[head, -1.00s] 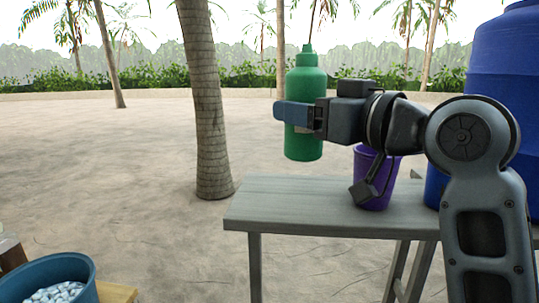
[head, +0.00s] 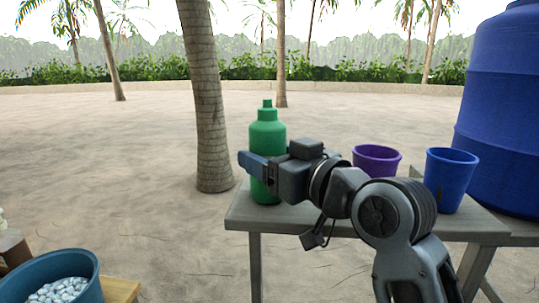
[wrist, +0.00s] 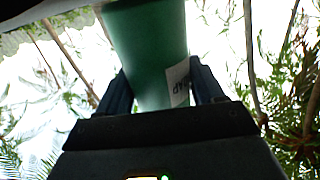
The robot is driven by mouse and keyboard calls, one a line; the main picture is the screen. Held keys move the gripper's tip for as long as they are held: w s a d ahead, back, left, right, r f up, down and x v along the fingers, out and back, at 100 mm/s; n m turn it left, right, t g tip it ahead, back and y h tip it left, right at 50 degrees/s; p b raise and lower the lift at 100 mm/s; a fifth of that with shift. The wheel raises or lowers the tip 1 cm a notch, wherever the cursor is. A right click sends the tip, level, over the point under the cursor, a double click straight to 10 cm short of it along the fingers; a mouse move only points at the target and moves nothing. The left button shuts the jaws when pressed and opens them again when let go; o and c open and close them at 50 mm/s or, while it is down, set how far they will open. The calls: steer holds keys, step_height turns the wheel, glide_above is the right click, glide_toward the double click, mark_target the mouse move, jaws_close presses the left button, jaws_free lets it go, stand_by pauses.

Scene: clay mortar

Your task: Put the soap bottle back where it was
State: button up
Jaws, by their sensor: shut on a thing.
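The green soap bottle (head: 267,133) is upright at the left end of the grey table (head: 240,215) in the head view. My gripper (head: 258,168) is shut on its lower body from the right. The bottle's base is low, at or very near the table top; I cannot tell whether it touches. In the wrist view the bottle (wrist: 150,50) is between both fingers, with part of a white label showing. The fingers hide part of the bottle's lower side.
A purple cup (head: 377,158) and a blue cup (head: 450,180) stand on the table to the right, behind my arm. A large blue barrel (head: 510,110) is at the far right. A blue tub (head: 85,270) of pale pieces is at the lower left.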

steer(key=shift+f, duration=0.15)
steer(key=o, duration=1.3)
steer(key=shift+r, duration=0.25)
steer(key=shift+s+d+f, duration=0.15)
steer(key=shift+s+d, duration=0.05)
steer(key=shift+d, duration=0.1)
steer(key=b+v, duration=0.2)
steer(key=v, duration=0.9)
steer(key=shift+s+d, duration=0.1)
